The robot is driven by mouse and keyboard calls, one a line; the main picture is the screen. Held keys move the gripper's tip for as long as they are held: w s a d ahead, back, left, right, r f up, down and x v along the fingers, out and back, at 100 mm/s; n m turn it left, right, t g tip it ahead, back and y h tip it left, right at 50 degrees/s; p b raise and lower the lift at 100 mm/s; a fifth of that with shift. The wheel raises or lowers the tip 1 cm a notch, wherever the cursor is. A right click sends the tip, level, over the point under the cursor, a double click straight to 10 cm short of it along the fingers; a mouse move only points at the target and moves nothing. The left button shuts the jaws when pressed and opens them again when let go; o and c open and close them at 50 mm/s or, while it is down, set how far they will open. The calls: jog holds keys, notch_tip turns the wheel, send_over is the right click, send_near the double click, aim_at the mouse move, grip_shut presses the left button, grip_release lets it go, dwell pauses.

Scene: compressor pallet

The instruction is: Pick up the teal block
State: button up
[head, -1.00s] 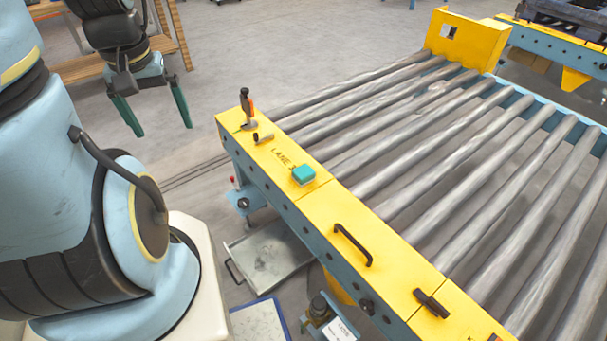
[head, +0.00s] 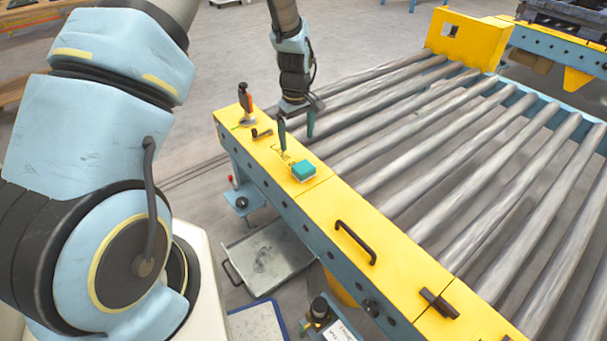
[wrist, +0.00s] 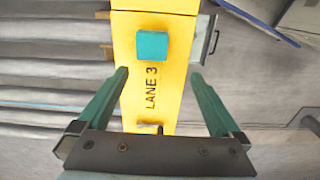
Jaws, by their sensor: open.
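The teal block (head: 303,171) sits on the yellow top rail of the roller conveyor, just past the lane lettering. In the wrist view the teal block (wrist: 152,46) lies ahead of my fingertips, near the midline between them. My gripper (head: 297,133) is open and empty, with teal fingers pointing down above the rail, on the far side of the block in the head view. In the wrist view my gripper (wrist: 158,74) has its fingers wide apart on either side of the yellow rail. The block is not between the fingers.
An orange-and-black upright tool (head: 246,102) and a small dark fitting (head: 262,133) are on the rail near my gripper. A black handle (head: 355,242) rises nearer the camera. Metal rollers (head: 430,130) fill the right. A grey tray (head: 270,257) is below the rail.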

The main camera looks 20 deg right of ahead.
send_over(305, 168)
jog(key=f, duration=0.7)
jog(key=shift+w+a+p, duration=0.1)
jog(key=shift+w+p, duration=0.15)
jog(key=shift+p, duration=0.05)
jog(key=shift+s+f+p, duration=0.15)
jog(key=shift+f+p, duration=0.25)
jog(key=shift+f, duration=1)
jog(key=shift+s+f+p, duration=0.1)
jog(key=shift+f+p, duration=0.25)
jog(key=shift+f, duration=1.05)
jog(key=c, duration=1.5)
jog(key=shift+r+b, duration=0.8)
jog(key=shift+r, duration=4.2)
